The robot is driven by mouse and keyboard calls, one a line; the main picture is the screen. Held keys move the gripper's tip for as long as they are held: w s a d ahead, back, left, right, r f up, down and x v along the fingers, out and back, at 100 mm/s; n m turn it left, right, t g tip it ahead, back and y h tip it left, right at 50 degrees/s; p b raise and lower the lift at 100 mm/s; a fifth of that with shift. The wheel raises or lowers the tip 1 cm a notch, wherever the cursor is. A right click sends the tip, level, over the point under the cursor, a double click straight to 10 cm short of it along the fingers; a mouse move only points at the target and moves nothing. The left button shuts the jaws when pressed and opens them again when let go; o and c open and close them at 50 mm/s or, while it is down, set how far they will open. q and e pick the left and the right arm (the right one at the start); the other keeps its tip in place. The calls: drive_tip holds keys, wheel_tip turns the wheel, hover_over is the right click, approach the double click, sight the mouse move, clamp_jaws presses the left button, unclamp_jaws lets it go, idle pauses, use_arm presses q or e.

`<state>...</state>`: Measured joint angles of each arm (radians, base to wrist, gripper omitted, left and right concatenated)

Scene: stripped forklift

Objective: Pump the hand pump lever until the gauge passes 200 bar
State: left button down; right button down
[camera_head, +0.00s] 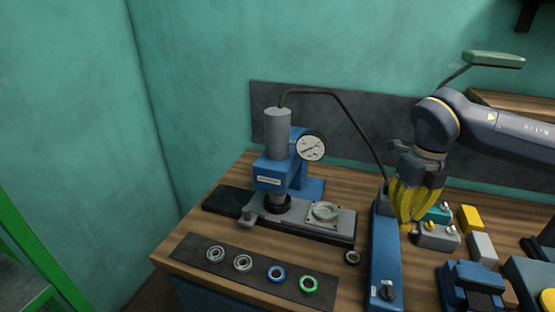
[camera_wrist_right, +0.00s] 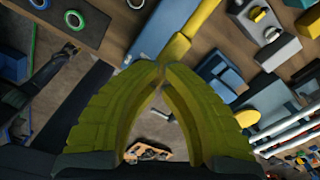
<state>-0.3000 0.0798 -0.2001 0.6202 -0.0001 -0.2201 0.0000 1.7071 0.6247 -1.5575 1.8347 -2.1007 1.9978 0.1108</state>
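The blue hand pump (camera_head: 385,262) is a long box on the bench, with a dark knob near its front end. A round white gauge (camera_head: 310,146) is on the blue press; its numbers are too small to read. My right gripper (camera_head: 404,222) points down over the pump's rear right side. My left gripper is out of view.
The press cylinder (camera_head: 277,132) stands left of the pump, joined by a dark hose (camera_head: 350,110). Several rings lie on a dark mat (camera_head: 222,269) in front. Small blocks (camera_head: 482,246) crowd the right. A green bar (camera_head: 494,59) on a thin rod is behind my right arm.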

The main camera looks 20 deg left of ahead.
wheel_tip(320, 180, down, 10)
drive_tip(key=shift+s+r, duration=0.1)
drive_tip(key=shift+s, duration=0.05)
drive_tip(key=shift+r, duration=4.95)
wheel_tip(320, 180, down, 10)
drive_tip(key=shift+r, duration=5)
wheel_tip(320, 180, down, 10)
drive_tip(key=shift+f, duration=0.15)
drive_tip(key=shift+r, duration=5.15)
